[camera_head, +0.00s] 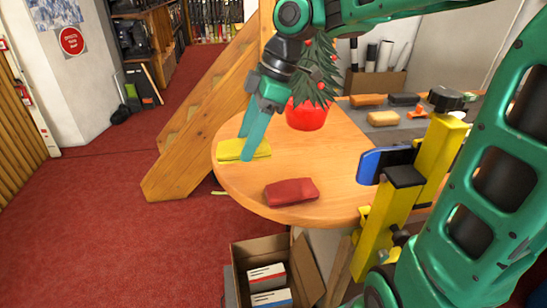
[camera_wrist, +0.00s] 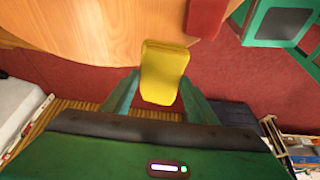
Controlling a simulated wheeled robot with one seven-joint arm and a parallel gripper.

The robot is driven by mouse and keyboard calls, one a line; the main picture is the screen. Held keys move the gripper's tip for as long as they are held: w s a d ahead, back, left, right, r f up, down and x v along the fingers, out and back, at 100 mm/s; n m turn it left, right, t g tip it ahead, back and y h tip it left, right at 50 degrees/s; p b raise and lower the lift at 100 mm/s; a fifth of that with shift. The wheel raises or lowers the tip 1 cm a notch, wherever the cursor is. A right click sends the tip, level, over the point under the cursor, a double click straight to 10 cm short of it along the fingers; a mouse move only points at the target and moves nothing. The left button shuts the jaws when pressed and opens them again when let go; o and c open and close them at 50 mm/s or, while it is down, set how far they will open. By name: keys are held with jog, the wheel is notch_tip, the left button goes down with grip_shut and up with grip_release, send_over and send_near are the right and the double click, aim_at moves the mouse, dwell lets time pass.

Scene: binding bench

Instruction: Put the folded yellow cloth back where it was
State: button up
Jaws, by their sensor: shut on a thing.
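The folded yellow cloth (camera_head: 229,151) is at the left edge of the round wooden table (camera_head: 340,160). My gripper (camera_head: 244,147) points down with its two fingers on either side of the cloth. In the wrist view the yellow cloth (camera_wrist: 163,72) lies between the fingers of my gripper (camera_wrist: 160,80), which are shut on it. Part of the cloth shows against the red carpet past the table edge. I cannot tell whether it touches the tabletop or hangs just above it.
A folded dark red cloth (camera_head: 291,191) lies near the table's front edge. A red pot (camera_head: 306,116) with a small tree stands behind my gripper. A grey surface with orange, tan and dark blocks is at the back right. An open cardboard box (camera_head: 243,258) stands below; wooden stairs (camera_head: 190,130) rise left.

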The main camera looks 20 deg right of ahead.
jog(key=w+d+f, duration=0.1)
jog(key=d, duration=0.1)
jog(key=w+d+f, duration=0.1)
jog(key=d+f, duration=0.1)
jog(key=w+d+f, duration=0.1)
jog(key=d, duration=0.2)
jog(key=shift+w+f, duration=0.25)
jog(key=shift+f, duration=0.15)
jog(key=shift+d+f, duration=0.1)
jog(key=shift+f, duration=1.95)
jog(key=o, duration=0.9)
jog(key=v, duration=1.2)
jog(key=shift+r, duration=0.1)
